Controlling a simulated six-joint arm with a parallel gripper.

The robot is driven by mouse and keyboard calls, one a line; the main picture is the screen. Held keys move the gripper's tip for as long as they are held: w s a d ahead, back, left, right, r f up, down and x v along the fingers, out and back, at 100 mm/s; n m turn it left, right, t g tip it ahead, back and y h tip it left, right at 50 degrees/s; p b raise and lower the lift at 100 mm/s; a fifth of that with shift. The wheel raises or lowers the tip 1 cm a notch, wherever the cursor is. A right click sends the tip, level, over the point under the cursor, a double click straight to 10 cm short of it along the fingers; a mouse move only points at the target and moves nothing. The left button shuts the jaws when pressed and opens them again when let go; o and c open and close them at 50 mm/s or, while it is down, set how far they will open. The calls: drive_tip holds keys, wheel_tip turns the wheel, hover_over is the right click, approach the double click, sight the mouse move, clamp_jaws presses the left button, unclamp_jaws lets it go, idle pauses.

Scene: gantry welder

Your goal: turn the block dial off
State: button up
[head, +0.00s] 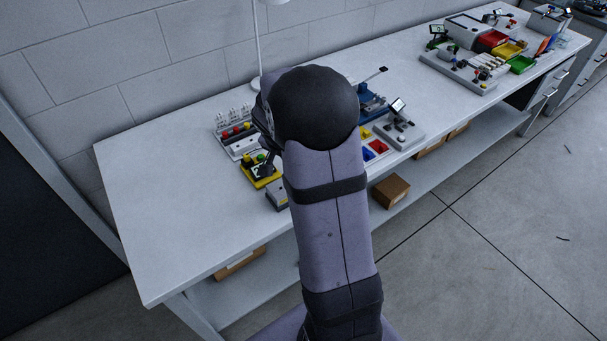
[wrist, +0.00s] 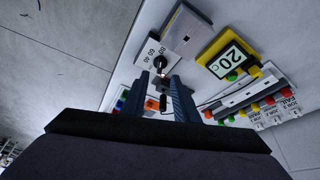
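In the wrist view, a black dial knob (wrist: 160,63) stands on a pale block (wrist: 148,48) printed with numbers such as 40, 60 and 80. My gripper (wrist: 159,77) has its two dark blue fingers apart, one on each side of the view's middle. The knob shows just beyond and between the fingertips. I cannot tell whether either finger touches it. A dark part with a small rod shows between the fingers.
A yellow unit with a display reading 20 (wrist: 225,60) and a grey box (wrist: 185,28) stand close by. A rack with red, yellow and green knobs (head: 236,133) is behind on the white bench (head: 160,200). The bench's left end is clear.

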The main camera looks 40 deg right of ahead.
drive_tip(key=shift+p+x, duration=0.6)
drive_tip(key=shift+x, duration=2.7)
clamp_jaws()
